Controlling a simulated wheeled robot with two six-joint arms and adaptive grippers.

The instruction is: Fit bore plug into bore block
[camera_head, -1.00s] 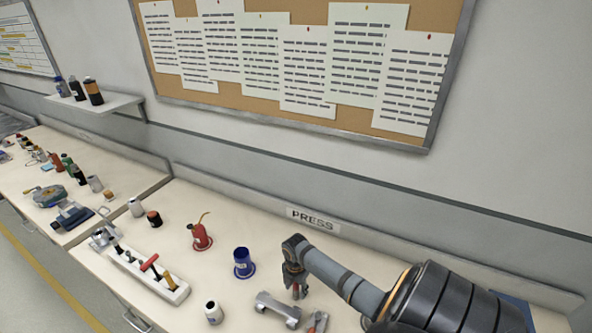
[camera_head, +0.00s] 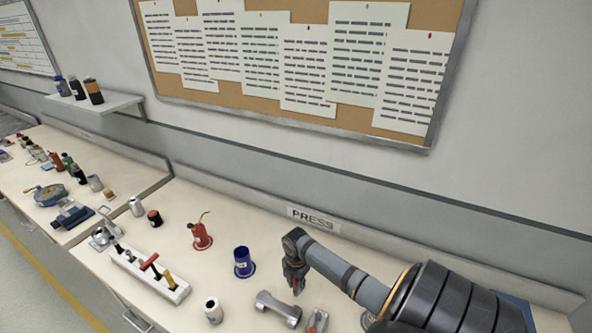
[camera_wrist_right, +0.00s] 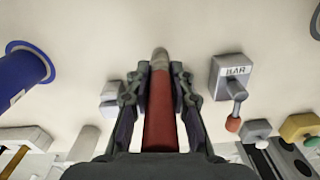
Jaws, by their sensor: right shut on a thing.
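My right gripper (camera_wrist_right: 160,92) is shut on a red cylindrical piece with a grey rounded tip, which I take as the bore plug (camera_wrist_right: 159,118). The tip points away from the wrist, between the fingers. In the head view the right gripper (camera_head: 295,282) hangs over the bench with a little red at its fingers. A blue flanged cylinder (camera_head: 243,263) with a dark open top stands upright to its left, apart from it. It may be the bore block; I cannot tell for sure. It also shows in the right wrist view (camera_wrist_right: 22,75). My left gripper is not in view.
A grey dumbbell-shaped part (camera_head: 278,308) lies just below the gripper. A grey block marked BAR (camera_wrist_right: 231,75) with a red-tipped lever is beside it.

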